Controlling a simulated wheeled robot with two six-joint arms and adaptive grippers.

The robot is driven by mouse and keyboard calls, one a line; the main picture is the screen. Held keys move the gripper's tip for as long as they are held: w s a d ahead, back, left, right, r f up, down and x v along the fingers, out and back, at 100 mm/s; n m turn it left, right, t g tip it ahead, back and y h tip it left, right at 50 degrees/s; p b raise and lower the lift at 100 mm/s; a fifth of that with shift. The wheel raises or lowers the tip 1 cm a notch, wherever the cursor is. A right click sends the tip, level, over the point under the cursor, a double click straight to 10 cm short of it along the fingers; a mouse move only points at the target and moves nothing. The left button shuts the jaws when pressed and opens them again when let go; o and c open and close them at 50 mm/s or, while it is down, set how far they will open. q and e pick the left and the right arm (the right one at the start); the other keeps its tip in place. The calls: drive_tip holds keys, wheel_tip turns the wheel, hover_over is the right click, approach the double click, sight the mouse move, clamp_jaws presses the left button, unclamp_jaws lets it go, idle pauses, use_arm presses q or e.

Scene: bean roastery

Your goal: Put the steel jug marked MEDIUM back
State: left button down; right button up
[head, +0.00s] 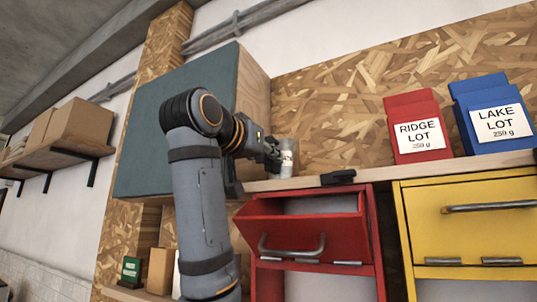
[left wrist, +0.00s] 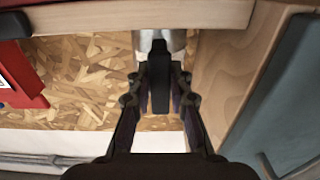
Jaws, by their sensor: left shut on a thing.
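A small steel jug (head: 287,158) with a pale label is at the left end of the wooden shelf (head: 300,182), beside the teal cabinet. The label is too small to read. My left gripper (head: 273,152) is shut on the jug's black handle. In the left wrist view, the dark handle (left wrist: 160,80) sits between the fingers, and part of the steel body (left wrist: 172,40) shows beyond it. I cannot tell whether the jug's base touches the shelf. My right gripper is not in view.
The teal cabinet (head: 165,130) stands close on the left. A red bag (head: 415,122) and a blue bag (head: 490,110) stand farther right on the shelf. A black piece (head: 338,177) sits on its front edge. Below, a red drawer (head: 300,235) is open; a yellow one (head: 480,215) is beside it.

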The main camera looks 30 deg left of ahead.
use_arm(q)
drive_tip(key=c, duration=1.6)
unclamp_jaws()
drive_tip(key=shift+s, duration=0.25)
drive_tip(key=shift+o, duration=1.3)
drive_tip(key=shift+s+d, duration=0.1)
drive_tip(key=shift+s, duration=0.1)
drive_tip(key=shift+o, duration=0.6)
drive_tip(key=shift+s+r, duration=0.1)
drive_tip(key=shift+s, duration=0.05)
drive_tip(key=s+b, duration=0.6)
drive_tip(key=s, duration=0.5)
drive_tip(key=shift+s+d, duration=0.35)
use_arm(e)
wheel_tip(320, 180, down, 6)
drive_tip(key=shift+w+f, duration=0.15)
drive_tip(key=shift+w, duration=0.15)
use_arm(q)
drive_tip(key=shift+w, duration=0.1)
